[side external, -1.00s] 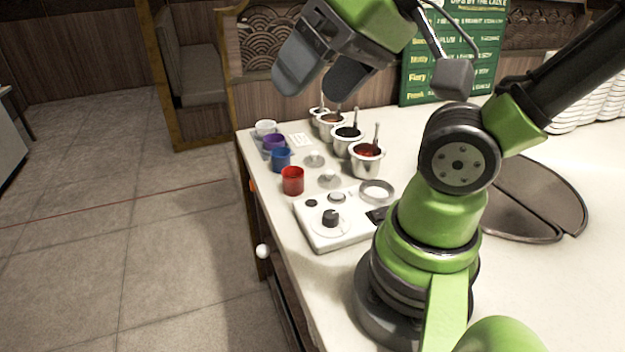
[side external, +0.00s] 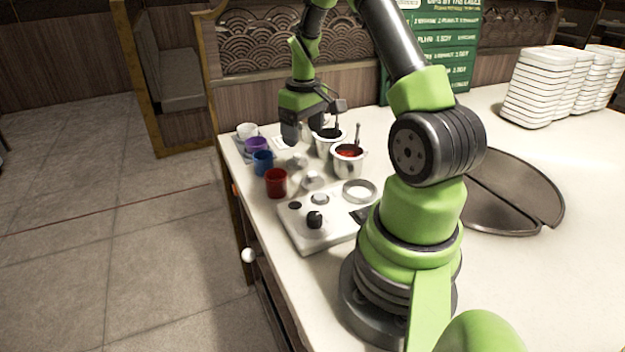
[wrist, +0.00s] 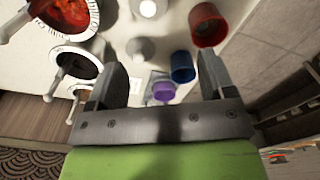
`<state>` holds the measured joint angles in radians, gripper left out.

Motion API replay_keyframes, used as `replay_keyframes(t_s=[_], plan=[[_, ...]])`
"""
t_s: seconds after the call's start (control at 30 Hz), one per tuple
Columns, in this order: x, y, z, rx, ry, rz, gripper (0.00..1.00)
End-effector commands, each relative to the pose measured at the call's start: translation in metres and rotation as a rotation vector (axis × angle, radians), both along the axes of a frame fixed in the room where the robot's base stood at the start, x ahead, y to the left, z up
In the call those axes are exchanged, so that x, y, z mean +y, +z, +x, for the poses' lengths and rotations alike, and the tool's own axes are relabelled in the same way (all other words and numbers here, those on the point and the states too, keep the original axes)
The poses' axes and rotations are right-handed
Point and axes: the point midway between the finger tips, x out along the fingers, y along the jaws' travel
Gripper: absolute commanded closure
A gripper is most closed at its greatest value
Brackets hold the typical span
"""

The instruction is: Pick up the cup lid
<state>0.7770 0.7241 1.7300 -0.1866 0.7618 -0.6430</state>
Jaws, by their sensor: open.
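Two small pale knobbed pieces that look like cup lids lie on the counter between the cups and the sauce pots. The nearer lid (side external: 312,180) is beside the red cup (side external: 276,183); the farther lid (side external: 300,160) is near the blue cup (side external: 262,162). In the wrist view one lid (wrist: 140,49) lies ahead of the gap between my fingers, and the other lid (wrist: 148,8) is at the top edge. My gripper (side external: 297,136) is open and empty, pointing down over the far part of the row. Its spread fingers (wrist: 162,70) also show in the wrist view.
Metal sauce pots with upright ladles, including a red-sauce pot (side external: 348,161), stand close right of the lids. A purple cup (side external: 256,145) and a white cup (side external: 247,130) continue the row at left. A white device (side external: 322,222) with knobs and a ring is nearer.

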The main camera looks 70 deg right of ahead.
Motion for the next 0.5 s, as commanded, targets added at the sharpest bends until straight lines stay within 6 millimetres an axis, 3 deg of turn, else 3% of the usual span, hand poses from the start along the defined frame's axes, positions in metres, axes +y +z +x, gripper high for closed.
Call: replay_keyframes(t_s=[0.13, 0.5], plan=[[-0.012, -0.022, -0.008, 0.027, 0.004, 0.017, 0.24], [-0.012, -0.068, -0.01, 0.029, 0.005, 0.019, 0.24]])
